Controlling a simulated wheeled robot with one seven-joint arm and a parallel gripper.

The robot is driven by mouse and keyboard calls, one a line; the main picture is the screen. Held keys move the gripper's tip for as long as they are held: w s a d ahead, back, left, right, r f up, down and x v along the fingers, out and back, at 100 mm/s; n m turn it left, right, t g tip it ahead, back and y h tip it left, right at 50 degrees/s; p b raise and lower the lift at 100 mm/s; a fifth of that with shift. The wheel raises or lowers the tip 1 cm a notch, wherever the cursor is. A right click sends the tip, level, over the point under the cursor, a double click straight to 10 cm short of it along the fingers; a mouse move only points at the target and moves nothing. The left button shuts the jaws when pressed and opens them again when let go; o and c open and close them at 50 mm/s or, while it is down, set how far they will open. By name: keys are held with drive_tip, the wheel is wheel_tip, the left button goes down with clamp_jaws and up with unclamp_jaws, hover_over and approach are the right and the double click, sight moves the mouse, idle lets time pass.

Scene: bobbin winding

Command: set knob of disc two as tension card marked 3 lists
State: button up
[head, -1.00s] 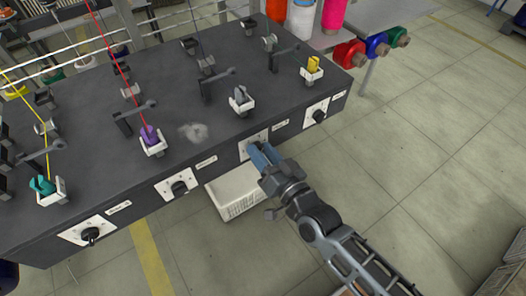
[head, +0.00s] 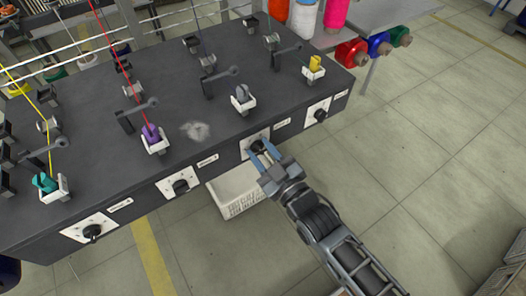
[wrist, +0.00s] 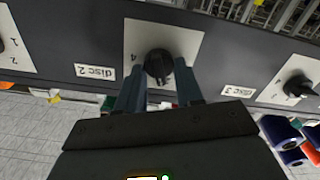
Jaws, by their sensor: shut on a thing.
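The disc two knob (wrist: 158,65) is black and round, on a white dial plate (wrist: 187,42) with the label "disc 2" beside it. A "4" shows at the plate's left in the wrist view; where the knob points is unclear. My gripper (wrist: 160,88) has its two blue-grey fingers on either side of this knob and is shut on it. In the head view my gripper (head: 262,153) reaches the winder's front face, and the knob (head: 257,146) shows between the fingers. I make out no tension card marked 3.
The dark winder (head: 160,90) carries tensioners and threads on top. Other dial knobs flank this one: one to the right (head: 320,114), one to the left (head: 180,187). A white basket (head: 236,190) stands below the front. Grey lint (head: 195,130) lies on top.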

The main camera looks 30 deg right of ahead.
drive_tip(key=shift+n, duration=0.8)
drive_tip(key=o, duration=1)
drive_tip(key=s+b, duration=0.1)
drive_tip(key=s, duration=0.6)
drive_tip(key=shift+s, duration=0.4)
